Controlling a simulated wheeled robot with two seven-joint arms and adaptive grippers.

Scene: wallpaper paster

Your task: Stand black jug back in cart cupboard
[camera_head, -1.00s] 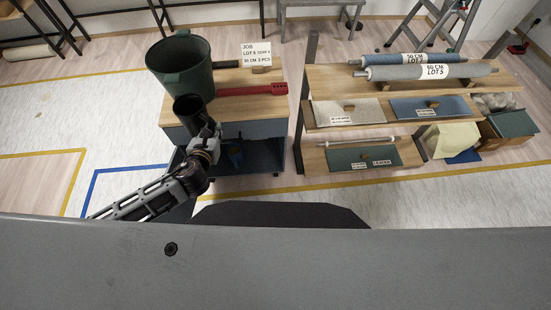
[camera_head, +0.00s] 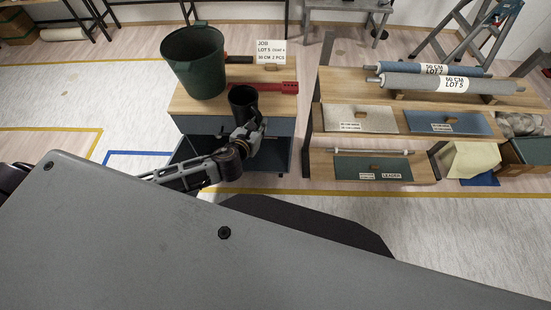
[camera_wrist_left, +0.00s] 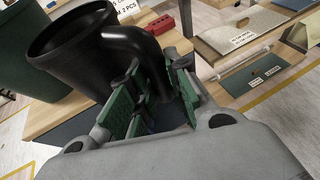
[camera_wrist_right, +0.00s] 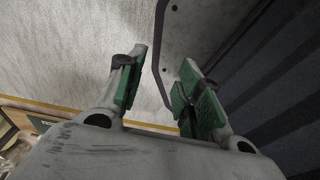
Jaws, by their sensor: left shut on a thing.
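The cart cupboard (camera_head: 272,155) is an open dark space below the cart's grey front, partly hidden by my left arm. My right gripper (camera_wrist_right: 160,88) is open and empty in the right wrist view, over pale floor.
A green bucket (camera_head: 197,68), a red tool (camera_head: 270,88) and a job card (camera_head: 270,50) are on the cart top (camera_head: 215,105). A wooden shelf rack (camera_head: 340,85) with rolls and sheets stands to its right. Pale floor is clear at left.

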